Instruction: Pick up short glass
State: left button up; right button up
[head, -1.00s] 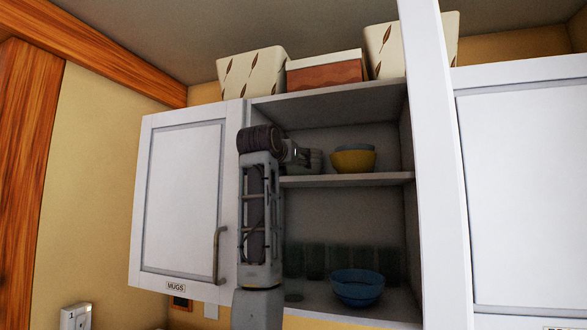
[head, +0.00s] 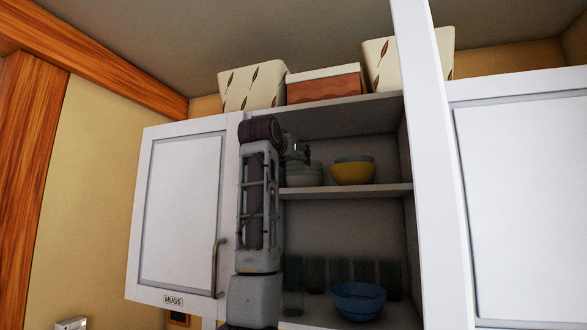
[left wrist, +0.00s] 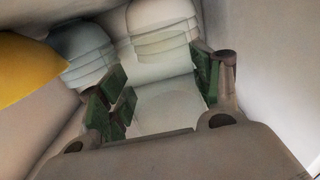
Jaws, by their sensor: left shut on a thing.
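My left gripper (head: 302,153) is raised at the upper shelf of the open cabinet, mostly hidden behind my own arm in the head view. In the left wrist view its green-padded fingers (left wrist: 162,88) are closed on the sides of a clear, pale short glass (left wrist: 165,112). The glass is see-through, so its outline is faint, and I cannot make it out in the head view. My right gripper is not in view.
White bowls (head: 303,176) and a yellow bowl (head: 353,174) stand on the upper shelf, close beyond the gripper. Below are a blue bowl (head: 358,301) and several dark clear glasses (head: 338,272). The MUGS door (head: 182,215) stands left of my arm.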

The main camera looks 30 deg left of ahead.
pick_arm(q)
jog(key=shift+r, duration=2.8)
